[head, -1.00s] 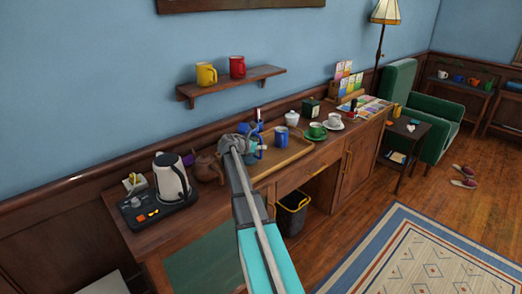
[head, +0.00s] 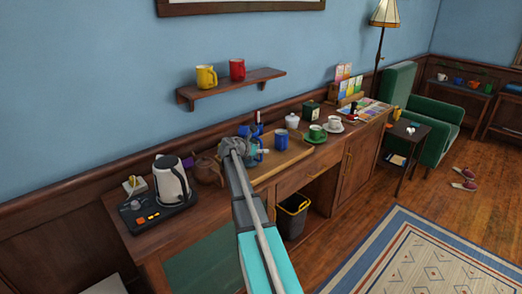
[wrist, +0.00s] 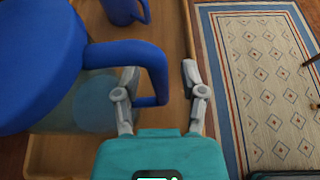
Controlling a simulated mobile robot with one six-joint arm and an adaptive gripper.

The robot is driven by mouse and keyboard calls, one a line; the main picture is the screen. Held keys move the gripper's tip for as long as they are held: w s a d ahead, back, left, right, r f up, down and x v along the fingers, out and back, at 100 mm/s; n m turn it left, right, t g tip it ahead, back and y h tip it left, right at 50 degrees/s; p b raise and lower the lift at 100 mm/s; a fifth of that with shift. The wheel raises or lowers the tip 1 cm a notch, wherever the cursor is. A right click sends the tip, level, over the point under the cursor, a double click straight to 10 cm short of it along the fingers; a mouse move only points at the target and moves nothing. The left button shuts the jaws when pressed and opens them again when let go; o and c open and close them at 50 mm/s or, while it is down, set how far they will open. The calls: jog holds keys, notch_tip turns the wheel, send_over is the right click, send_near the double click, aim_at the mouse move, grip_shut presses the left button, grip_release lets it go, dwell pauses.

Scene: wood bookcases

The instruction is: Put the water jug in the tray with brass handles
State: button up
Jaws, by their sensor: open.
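The water jug (wrist: 95,98) has a blue lid, a blue handle and a clear body. In the wrist view it fills the left side and appears upright, with the wooden tray (wrist: 40,160) under it. I cannot tell exactly how its base sits. My gripper (wrist: 160,82) is open, with one finger on each side of the jug's handle (wrist: 155,65). In the head view my gripper (head: 258,152) partly hides the jug (head: 256,135). The tray (head: 290,155) lies on the desk; its brass handles are not clear to me.
A blue mug (head: 280,139) stands close to the jug, and shows in the wrist view (wrist: 122,10). A green cup (head: 316,132) and a white cup (head: 334,123) stand to the right.

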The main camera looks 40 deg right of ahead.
jog(key=shift+r, duration=0.2)
jog(key=w+p+v, duration=0.1)
jog(key=p+v, duration=0.3)
jog(key=v, duration=0.8)
jog(key=shift+s+p, duration=0.4)
jog(key=shift+s, duration=0.05)
jog(key=shift+f, duration=0.1)
jog(key=s+a+f+m+y, duration=0.3)
jog(key=s+a+m, duration=0.3)
jog(key=a, duration=0.6)
jog(key=s+a+f+m+y, duration=0.4)
jog(key=s+a+m+y, duration=0.2)
jog(key=s+a, duration=0.3)
jog(key=s+a+f+m+g+y, duration=0.1)
jog(key=s+a+f+m+y, duration=0.3)
jog(key=a, duration=1.1)
jog(key=s+m, duration=0.2)
jog(key=s, duration=0.2)
jog(key=shift+a+f+m, duration=0.2)
jog(key=shift+a+m, duration=0.1)
jog(key=shift+a, duration=0.05)
